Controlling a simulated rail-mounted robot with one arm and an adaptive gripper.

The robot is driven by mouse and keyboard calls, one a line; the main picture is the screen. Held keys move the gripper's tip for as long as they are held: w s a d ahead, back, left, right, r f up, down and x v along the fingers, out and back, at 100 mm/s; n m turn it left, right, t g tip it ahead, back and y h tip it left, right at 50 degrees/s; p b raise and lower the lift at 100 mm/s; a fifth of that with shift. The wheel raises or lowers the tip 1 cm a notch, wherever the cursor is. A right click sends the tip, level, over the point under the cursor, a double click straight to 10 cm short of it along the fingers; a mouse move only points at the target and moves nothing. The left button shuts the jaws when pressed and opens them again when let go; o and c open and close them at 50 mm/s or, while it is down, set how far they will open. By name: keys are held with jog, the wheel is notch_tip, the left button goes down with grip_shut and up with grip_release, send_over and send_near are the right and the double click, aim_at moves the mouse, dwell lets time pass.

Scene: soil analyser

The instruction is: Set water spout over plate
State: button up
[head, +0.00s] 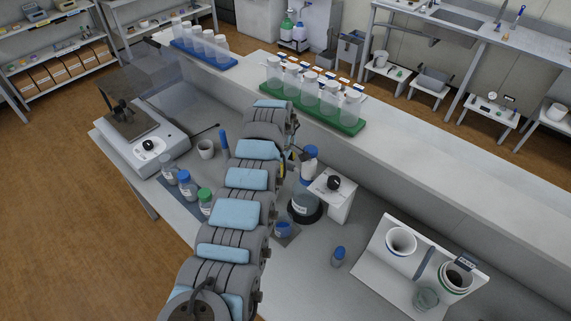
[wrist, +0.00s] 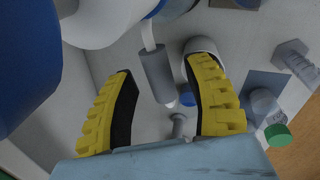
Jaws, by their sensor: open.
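In the wrist view my gripper (wrist: 163,108) is open, with a yellow-and-black finger on each side. A grey sleeve (wrist: 156,75) on a thin white tube, which looks like the water spout, lies between the fingers, with gaps on both sides. In the head view my arm mostly hides the gripper; a bit of yellow shows beside the blue-capped white bottle (head: 309,163). I cannot tell for certain which thing is the plate; a dark round base (head: 305,219) under a clear vessel stands right of my arm.
A white box with a black knob (head: 333,183) stands close right of the vessel. A green rack (head: 315,112) stands on the raised ledge behind.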

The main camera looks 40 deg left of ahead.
jog(key=shift+f, duration=0.1)
grip_shut()
